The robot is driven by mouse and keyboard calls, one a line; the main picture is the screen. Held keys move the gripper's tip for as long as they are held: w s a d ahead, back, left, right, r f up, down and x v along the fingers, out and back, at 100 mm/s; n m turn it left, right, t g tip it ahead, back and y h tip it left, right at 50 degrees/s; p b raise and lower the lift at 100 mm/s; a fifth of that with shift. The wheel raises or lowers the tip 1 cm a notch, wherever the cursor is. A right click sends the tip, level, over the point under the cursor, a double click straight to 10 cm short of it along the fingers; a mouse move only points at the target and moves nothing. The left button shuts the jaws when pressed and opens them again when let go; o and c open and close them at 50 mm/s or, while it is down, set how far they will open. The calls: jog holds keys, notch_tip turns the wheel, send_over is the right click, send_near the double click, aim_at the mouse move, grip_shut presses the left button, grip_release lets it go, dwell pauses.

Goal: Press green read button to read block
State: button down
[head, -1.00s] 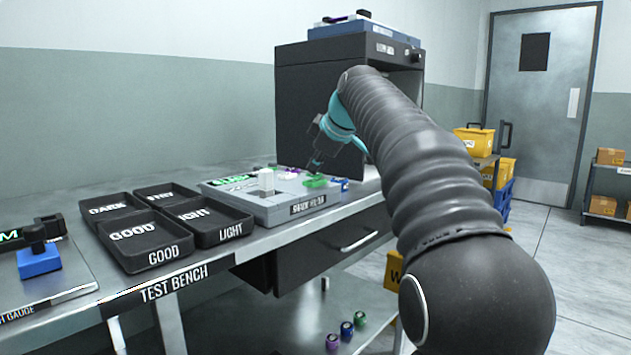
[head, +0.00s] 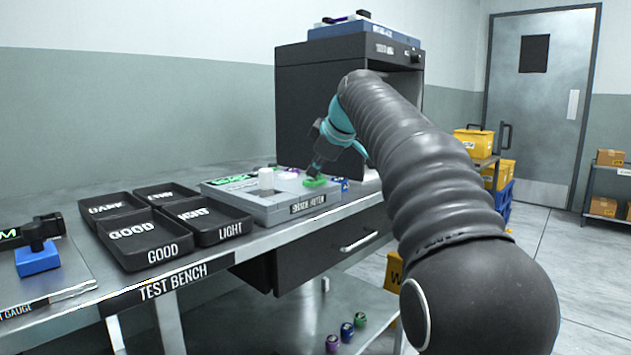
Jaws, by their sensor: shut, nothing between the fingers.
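The green button (head: 316,182) is on the top right part of a grey reader unit (head: 285,212) on the test bench. My gripper (head: 313,172) is shut and empty, pointing down with its tips right at the green button. I cannot tell whether the tips touch it or press it down.
Black trays (head: 160,240), several with labels, stand left of the unit. A dark cabinet (head: 330,85) rises behind the gripper. Small purple and blue items lie near the button.

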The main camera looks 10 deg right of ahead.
aim_at(316, 180)
jog(key=shift+f+b, duration=0.3)
jog(key=shift+f, duration=0.15)
dwell(0.4)
jog(key=shift+r, duration=0.1)
jog(key=shift+r+p, duration=0.8)
jog(key=shift+p, duration=0.1)
notch_tip(316, 180, up, 5)
jog(key=p, duration=0.5)
jog(key=shift+r, duration=0.1)
dwell(0.5)
